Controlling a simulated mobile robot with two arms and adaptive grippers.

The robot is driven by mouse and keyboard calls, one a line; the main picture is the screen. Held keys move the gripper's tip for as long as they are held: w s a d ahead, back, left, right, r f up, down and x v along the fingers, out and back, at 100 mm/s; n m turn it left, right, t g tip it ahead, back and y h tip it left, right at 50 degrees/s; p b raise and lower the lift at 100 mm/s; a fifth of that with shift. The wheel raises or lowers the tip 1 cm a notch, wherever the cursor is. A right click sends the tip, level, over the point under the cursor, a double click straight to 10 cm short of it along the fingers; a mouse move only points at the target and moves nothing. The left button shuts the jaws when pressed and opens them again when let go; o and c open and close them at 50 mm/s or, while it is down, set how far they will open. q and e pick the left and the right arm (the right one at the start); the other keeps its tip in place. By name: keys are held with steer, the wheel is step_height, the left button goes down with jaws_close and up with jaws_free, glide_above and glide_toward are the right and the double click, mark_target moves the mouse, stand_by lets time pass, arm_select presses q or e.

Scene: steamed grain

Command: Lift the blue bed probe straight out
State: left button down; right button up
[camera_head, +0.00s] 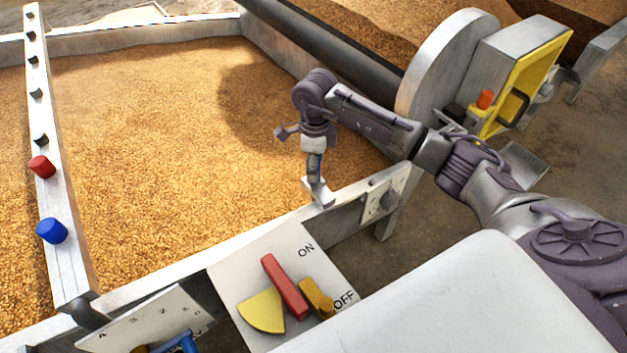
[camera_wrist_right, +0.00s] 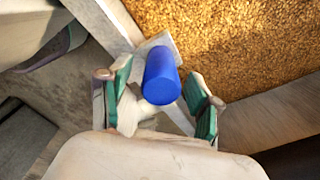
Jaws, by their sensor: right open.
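The blue bed probe shows in the wrist view as a smooth blue cylinder (camera_wrist_right: 162,76) on a pale mount at the edge of the grain bed. In the head view a small blue part (camera_head: 315,166), apparently the same probe, shows below my right gripper at the bed's near wall. My right gripper (camera_head: 308,140) is open above it. In the wrist view its two green-padded fingers (camera_wrist_right: 163,98) stand on either side of the cylinder, with gaps visible on both sides. The probe's lower end is hidden. My left gripper is not in view.
The bed of golden grain (camera_head: 150,120) has pale walls. A rail (camera_head: 70,190) at left carries a red knob (camera_head: 42,166), a blue knob (camera_head: 52,231) and several black ones. An ON/OFF panel (camera_head: 235,265) stands in front. A roller and yellow-framed box (camera_head: 525,75) stand at right.

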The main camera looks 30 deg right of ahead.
step_height(320, 180, down, 2)
steer(key=shift+f, duration=0.2)
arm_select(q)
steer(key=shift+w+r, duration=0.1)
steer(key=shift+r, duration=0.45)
arm_select(e)
jaws_close()
